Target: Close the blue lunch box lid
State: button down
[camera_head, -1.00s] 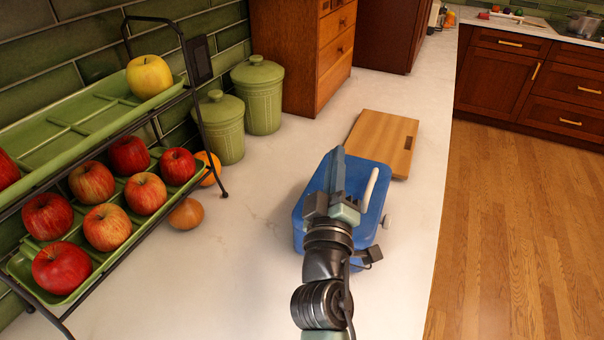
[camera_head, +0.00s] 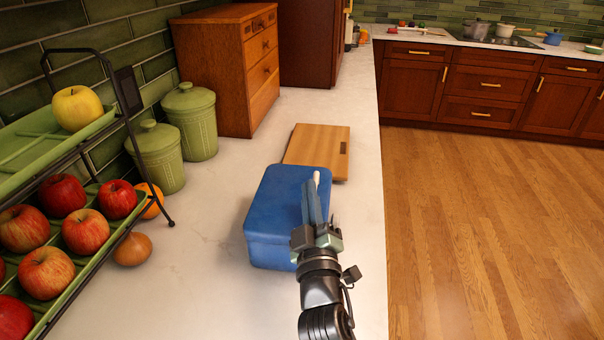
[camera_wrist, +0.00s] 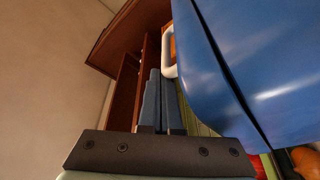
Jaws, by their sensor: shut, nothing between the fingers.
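The blue lunch box (camera_head: 275,205) stands on the pale counter, its blue lid lying over the top. In the wrist view the lunch box (camera_wrist: 275,65) fills the upper right, with a dark seam between lid and body; I cannot tell if it is fully closed. Its white handle (camera_head: 316,179) shows just beyond my fingertips, and the handle also shows in the wrist view (camera_wrist: 169,52). My gripper (camera_head: 311,188) is shut and empty at the box's right side, hiding part of that side. In the wrist view my gripper (camera_wrist: 160,76) is close to the handle; contact is unclear.
A wooden cutting board (camera_head: 317,150) lies just behind the box. The counter's right edge is close to my gripper, with open floor (camera_head: 480,220) beyond.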

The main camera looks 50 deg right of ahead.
jog(key=shift+s+d+f+m, duration=0.15)
jog(key=shift+f+m, duration=0.1)
jog(key=shift+m, duration=0.05)
dwell(0.4)
notch_tip(320, 180, up, 10)
jog(key=p, duration=0.8)
jog(key=shift+r, duration=0.2)
jog(key=w+a+r+m+t+y, duration=0.1)
jog(key=w+a+r+t+y, duration=0.15)
jog(key=a+r, duration=0.75)
jog(key=w+a+r+m+t+y, duration=0.15)
jog(key=a+r+t, duration=0.25)
jog(key=a+r, duration=0.65)
jog(key=s+a+r+n+t+y, duration=0.1)
jog(key=s+a+r+y, duration=0.3)
jog(key=a+r, duration=0.4)
jog(key=s+a+r+n+t+y, duration=0.1)
jog(key=s+a+r+t+y, duration=0.3)
jog(key=a+r, duration=0.5)
jog(key=shift+s+r+y, duration=0.45)
jog(key=shift+s+y, duration=0.35)
jog(key=shift+s, duration=0.45)
